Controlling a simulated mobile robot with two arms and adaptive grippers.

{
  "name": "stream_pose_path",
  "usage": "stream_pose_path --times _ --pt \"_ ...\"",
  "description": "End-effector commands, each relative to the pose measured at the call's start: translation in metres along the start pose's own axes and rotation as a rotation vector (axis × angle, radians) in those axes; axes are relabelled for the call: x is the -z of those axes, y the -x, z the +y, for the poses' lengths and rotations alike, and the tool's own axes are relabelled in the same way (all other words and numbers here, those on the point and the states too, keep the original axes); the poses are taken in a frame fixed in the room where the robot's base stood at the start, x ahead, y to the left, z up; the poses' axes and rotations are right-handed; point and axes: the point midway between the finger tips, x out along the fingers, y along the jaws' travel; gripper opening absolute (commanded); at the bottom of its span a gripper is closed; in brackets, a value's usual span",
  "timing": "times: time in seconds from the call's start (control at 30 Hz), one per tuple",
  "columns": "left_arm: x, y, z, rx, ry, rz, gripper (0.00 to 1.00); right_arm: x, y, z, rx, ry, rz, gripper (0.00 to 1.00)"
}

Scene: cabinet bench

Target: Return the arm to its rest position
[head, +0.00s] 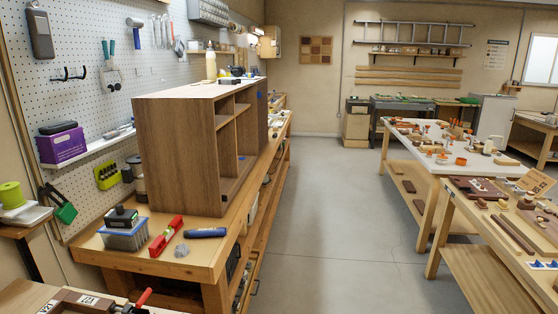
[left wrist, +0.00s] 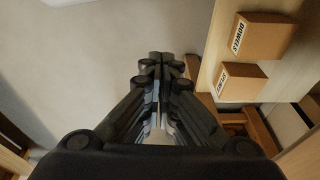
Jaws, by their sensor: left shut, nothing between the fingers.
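My left gripper (left wrist: 160,60) shows in the left wrist view with its dark fingers together, shut and empty. It points out over a pale grey floor (left wrist: 100,40), touching nothing that I can see. Neither arm shows in the head view, and my right gripper is in no view.
In the head view a wooden cabinet (head: 180,155) stands on a workbench (head: 150,262) with a red level (head: 166,236). The aisle floor (head: 325,200) is clear; cluttered tables (head: 418,165) stand right. In the wrist view two cardboard boxes (left wrist: 262,37) sit on a shelf at right.

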Motion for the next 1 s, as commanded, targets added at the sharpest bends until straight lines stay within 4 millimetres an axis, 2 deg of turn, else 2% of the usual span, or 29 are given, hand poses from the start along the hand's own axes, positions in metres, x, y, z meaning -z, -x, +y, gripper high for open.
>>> stream_pose_path --times 0.03,0.2,0.4,0.6,0.7,0.8,1.0 --pt "-0.015 -0.021 0.001 -0.001 -0.002 -0.018 0.0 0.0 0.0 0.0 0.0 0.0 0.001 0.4" --pt "-0.065 -0.075 0.004 -0.005 -0.01 -0.05 0.0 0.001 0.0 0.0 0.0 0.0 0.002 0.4" --pt "-0.135 -0.12 0.006 -0.009 -0.018 -0.087 0.0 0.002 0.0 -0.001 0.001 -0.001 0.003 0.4" --pt "-0.193 -0.14 0.007 -0.011 -0.026 -0.113 0.0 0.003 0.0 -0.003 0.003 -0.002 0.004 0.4" --pt "-0.209 -0.143 0.006 -0.011 -0.028 -0.119 0.0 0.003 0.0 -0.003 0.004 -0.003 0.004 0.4" --pt "-0.217 -0.144 0.006 -0.011 -0.029 -0.121 0.0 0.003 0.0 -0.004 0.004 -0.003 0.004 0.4" --pt "-0.219 -0.144 0.006 -0.011 -0.03 -0.121 0.0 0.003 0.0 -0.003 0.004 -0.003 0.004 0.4"
